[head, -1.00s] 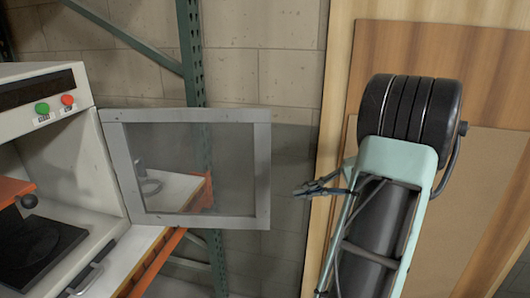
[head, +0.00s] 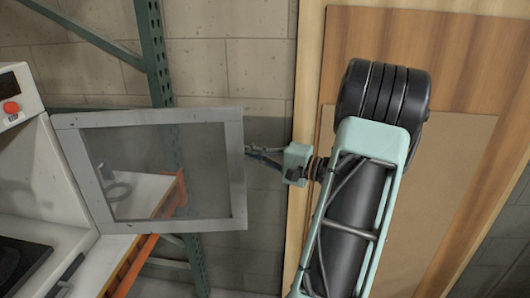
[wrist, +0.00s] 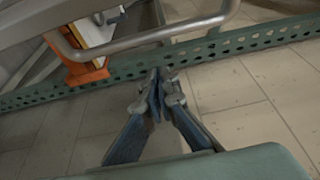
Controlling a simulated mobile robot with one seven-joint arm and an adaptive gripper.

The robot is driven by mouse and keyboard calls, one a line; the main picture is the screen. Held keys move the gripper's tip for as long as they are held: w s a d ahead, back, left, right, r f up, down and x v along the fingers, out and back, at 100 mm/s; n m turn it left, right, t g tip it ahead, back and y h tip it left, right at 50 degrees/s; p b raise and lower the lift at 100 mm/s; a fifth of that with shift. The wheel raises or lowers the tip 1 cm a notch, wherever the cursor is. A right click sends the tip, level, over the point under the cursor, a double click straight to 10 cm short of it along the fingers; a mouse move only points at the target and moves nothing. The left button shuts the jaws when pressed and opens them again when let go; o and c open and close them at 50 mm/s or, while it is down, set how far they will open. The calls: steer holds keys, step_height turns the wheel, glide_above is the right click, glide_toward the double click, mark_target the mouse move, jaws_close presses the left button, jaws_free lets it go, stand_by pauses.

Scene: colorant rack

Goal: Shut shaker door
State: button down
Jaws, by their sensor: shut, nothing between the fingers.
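The shaker door (head: 237,172) stands open in the head view, a grey frame around a see-through panel. It is hinged on the right side of the white shaker cabinet (head: 45,170) and swings out to the right. My gripper (head: 249,152) is shut and empty at the door's free right edge. It looks very close to the edge; I cannot tell whether it touches. In the wrist view my gripper's fingertips (wrist: 160,82) are together, with a grey curved bar (wrist: 150,42) just beyond them; I cannot tell whether it belongs to the door.
A green perforated rack post (head: 155,60) stands behind the door. An orange shelf beam (head: 135,265) runs below it and also shows in the wrist view (wrist: 85,70). A wooden panel (head: 440,130) stands behind my arm on the right. The cabinet has a red button (head: 11,107).

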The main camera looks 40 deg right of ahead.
steer(key=s+a, duration=0.2)
steer(key=shift+s+a, duration=0.2)
steer(key=shift+s, duration=0.2)
steer(key=shift+s, duration=0.1)
